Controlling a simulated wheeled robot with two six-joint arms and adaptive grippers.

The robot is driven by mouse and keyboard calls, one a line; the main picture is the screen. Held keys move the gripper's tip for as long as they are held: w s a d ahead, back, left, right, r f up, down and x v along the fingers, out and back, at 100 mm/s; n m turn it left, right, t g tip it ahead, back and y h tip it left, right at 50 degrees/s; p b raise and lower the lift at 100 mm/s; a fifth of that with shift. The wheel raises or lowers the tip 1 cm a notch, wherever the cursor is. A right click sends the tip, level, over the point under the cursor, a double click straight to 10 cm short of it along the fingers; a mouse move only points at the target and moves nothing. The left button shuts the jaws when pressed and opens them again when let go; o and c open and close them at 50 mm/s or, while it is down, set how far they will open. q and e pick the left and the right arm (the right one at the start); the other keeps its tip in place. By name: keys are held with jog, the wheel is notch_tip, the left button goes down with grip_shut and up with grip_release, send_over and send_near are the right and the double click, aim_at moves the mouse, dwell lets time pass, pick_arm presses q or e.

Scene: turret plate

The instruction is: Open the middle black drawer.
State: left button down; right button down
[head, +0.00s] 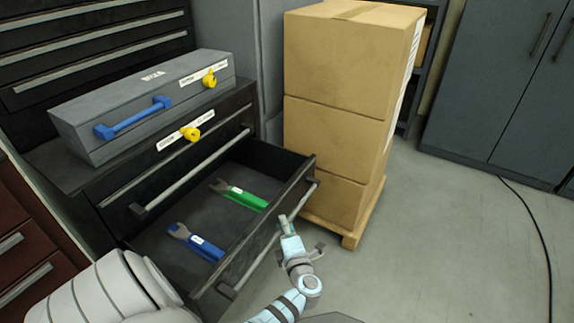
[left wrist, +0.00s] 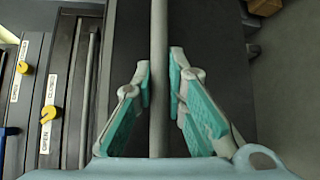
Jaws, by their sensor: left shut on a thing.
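A black drawer (head: 258,232) of the cabinet stands well pulled out in the head view, below a shut drawer front. Its long grey bar handle (head: 258,254) runs along the front edge; it also shows upright in the left wrist view (left wrist: 159,35). My left gripper (head: 285,223) is at the far half of this handle. In the left wrist view its teal-padded fingers stand on both sides of the bar, and it is shut on it. My right gripper is in neither view.
A green wrench (head: 240,196) and a blue wrench (head: 197,243) lie in the drawer. A grey toolbox (head: 115,110) sits on the cabinet. Stacked cardboard boxes (head: 345,55) on a pallet stand close to the drawer's far end. The floor at right is clear except for a black cable (head: 545,240).

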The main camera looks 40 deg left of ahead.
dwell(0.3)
pick_arm(q)
jog(key=c, duration=1.6)
grip_release()
jog(key=shift+d, duration=0.1)
jog(key=shift+r, duration=0.1)
